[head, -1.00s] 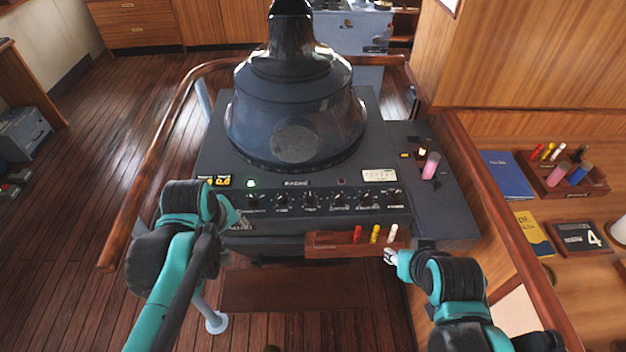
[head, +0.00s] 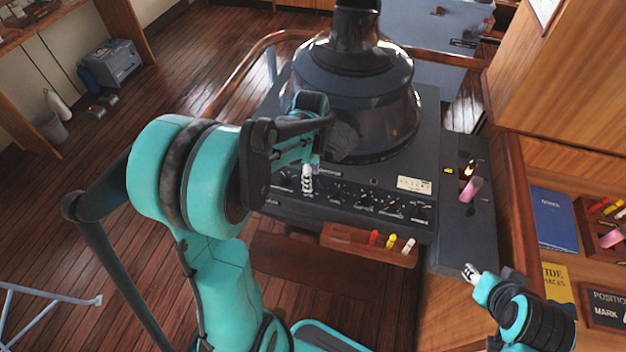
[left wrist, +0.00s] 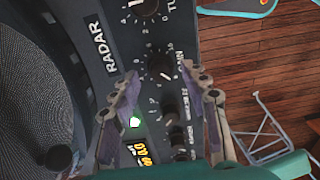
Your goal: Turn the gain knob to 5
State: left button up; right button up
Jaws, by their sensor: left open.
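The gain knob (left wrist: 160,66) is a dark round knob beside the word GAIN in the left wrist view. Its white pointer faces the lower right, and its number is too small to read. My left gripper (left wrist: 164,80) is open, with its two fingers on either side of the gain knob's lower part in that view. I cannot tell whether they touch it. In the head view my left gripper (head: 307,180) is over the left part of the knob row and hides part of it. My right gripper (head: 470,272) is small, right of the console front.
The radar console (head: 460,235) carries a row of several close-set knobs and a dark viewing hood (head: 365,100). A wooden holder (head: 345,240) with red, yellow and white markers hangs at its front. A pink-handled lever (head: 471,188) stands at the right. A wooden rail (head: 235,85) borders the left.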

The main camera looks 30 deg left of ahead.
pick_arm(q)
jog(key=shift+f, duration=0.8)
grip_shut()
